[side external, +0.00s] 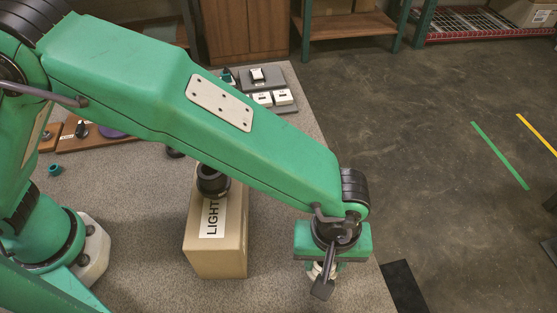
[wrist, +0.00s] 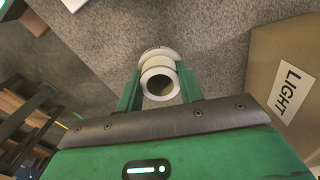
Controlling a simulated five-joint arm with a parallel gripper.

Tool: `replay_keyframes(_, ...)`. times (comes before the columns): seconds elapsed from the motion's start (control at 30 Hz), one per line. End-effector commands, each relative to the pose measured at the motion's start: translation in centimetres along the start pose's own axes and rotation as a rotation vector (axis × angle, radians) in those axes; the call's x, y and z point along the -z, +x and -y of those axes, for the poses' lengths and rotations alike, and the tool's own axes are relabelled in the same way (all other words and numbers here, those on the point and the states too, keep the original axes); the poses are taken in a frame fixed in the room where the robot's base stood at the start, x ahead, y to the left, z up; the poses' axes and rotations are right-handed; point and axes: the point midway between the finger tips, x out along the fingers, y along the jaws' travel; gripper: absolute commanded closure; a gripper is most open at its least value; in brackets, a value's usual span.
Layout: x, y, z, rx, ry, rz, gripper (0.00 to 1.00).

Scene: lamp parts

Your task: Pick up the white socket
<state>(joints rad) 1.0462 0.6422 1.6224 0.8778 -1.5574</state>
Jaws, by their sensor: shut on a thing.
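The white socket (wrist: 158,62) is a short, round piece with a dark hollow opening, in the upper middle of the wrist view. My gripper (wrist: 159,92) has one green finger on each side of it and is shut on it. In the side external view my gripper (side external: 322,278) is low over the right part of the table, and a bit of the white socket (side external: 316,268) shows between its parts. I cannot tell from these frames whether the socket touches the table.
A cardboard box (side external: 217,250) marked LIGHT stands left of my gripper, with a dark round part (side external: 211,181) on top. White switch-like parts (side external: 283,97) sit on the table at the back. The table edge drops to the floor on the right. Another white round piece (wrist: 73,4) shows at the wrist view's top.

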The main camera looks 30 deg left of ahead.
Motion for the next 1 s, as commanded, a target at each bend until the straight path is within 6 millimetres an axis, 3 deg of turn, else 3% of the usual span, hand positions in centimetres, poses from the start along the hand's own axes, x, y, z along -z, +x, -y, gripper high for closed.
replay_keyframes(0.5, 0.0, -7.3, -0.1, -0.003, 0.0, 0.0, 0.86)
replay_keyframes(1.0, 0.0, -8.2, 0.0, -0.001, 0.0, 0.0, 0.86)
